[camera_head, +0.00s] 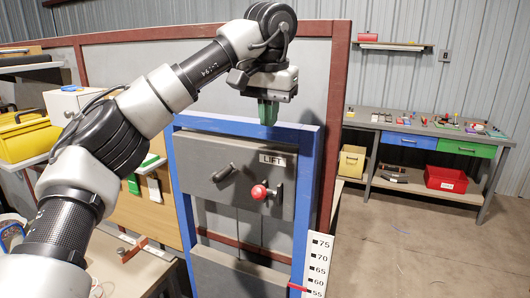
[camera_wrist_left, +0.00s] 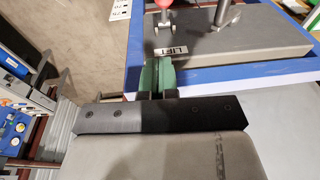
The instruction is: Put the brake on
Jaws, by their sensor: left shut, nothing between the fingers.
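A grey panel marked LIFT (camera_head: 238,172) stands in a blue frame (camera_head: 310,160). On it are a red knob (camera_head: 259,192) on a metal lever at the right and a dark handle (camera_head: 223,172), tilted, at the left. No label tells me which one is the brake. My left gripper (camera_head: 268,112) is shut and empty, its green fingers pointing down by the frame's top bar, above the LIFT label. In the left wrist view the shut fingers (camera_wrist_left: 158,76) are beside the LIFT label, apart from the red knob (camera_wrist_left: 165,4) and the handle (camera_wrist_left: 229,17). My right gripper is not in view.
A white height scale (camera_head: 318,262) with a red pointer stands at the frame's lower right. A workbench (camera_head: 365,121) with small parts, a red bin (camera_head: 446,179) and a yellow bin (camera_head: 352,161) is at the back right. The floor between is open.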

